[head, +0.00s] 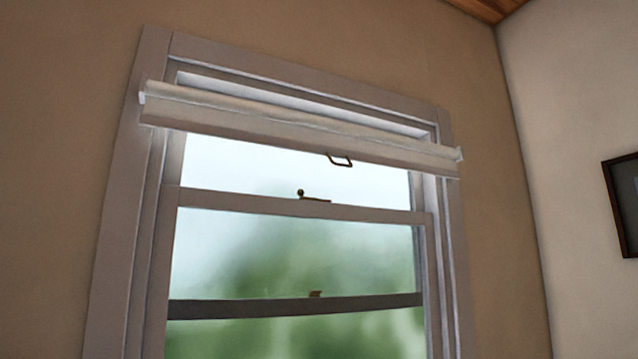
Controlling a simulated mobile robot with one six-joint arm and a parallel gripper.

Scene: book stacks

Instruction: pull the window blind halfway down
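The window blind (295,128) is a pale roller blind across the top of the window. It is rolled up, with only a short strip hanging below the roll. A small brown pull handle (341,160) hangs from its lower edge, right of the middle. The window (290,250) below is uncovered, with a pale frame and blurred green outside. My gripper is not in view.
A brass-coloured latch (313,197) sits on the window's middle rail, below and left of the pull handle. A dark picture frame (622,203) hangs on the right wall. Nothing stands in front of the window in this view.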

